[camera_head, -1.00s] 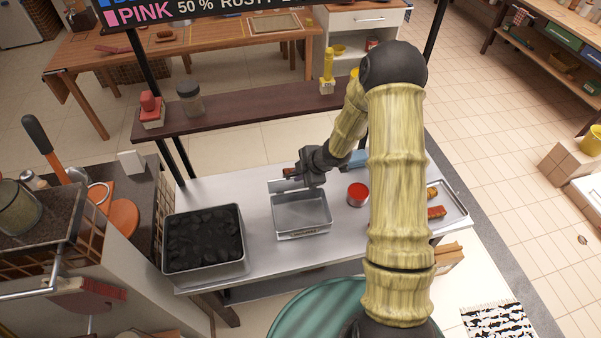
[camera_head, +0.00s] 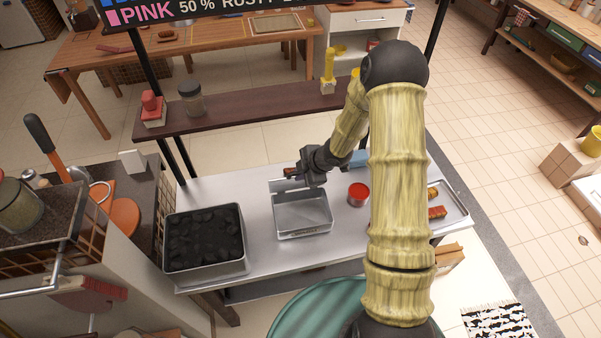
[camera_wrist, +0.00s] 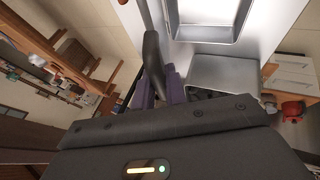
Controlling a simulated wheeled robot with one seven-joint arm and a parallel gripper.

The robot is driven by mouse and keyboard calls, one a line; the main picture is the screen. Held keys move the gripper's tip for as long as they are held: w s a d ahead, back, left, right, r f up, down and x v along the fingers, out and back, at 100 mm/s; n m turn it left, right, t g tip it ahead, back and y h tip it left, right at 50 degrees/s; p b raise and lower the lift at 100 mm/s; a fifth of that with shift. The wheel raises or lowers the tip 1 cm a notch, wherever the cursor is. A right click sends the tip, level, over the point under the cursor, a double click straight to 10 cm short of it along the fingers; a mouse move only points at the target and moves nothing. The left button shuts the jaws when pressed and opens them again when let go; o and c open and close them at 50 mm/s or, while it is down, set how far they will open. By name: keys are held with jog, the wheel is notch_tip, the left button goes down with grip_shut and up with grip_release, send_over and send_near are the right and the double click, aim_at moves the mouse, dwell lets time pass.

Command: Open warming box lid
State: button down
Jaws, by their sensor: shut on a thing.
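The warming box (camera_head: 303,232) is a grey metal box in the middle of the steel counter. Its top is open and its empty-looking inside shows. Its lid (camera_head: 288,186) stands raised along the back edge, tilted up from the box. In the wrist view, my purple fingers (camera_wrist: 165,88) show beside a grey metal panel (camera_wrist: 225,72), and the box's rim (camera_wrist: 207,35) shows at the top.
A charcoal tray (camera_head: 205,272) stands close left of the box. A red-topped can (camera_head: 358,193) is close on the right, with a food tray (camera_head: 455,208) beyond. A dark shelf (camera_head: 255,107) with jars and bottles runs behind the counter.

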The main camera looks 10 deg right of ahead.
jog(key=shift+w+r, duration=0.1)
jog(key=c, duration=1.4)
grip_release()
jog(key=shift+c, duration=0.2)
jog(key=p+v, duration=0.3)
jog(key=v, duration=1.4)
jog(key=shift+d+r, duration=0.1)
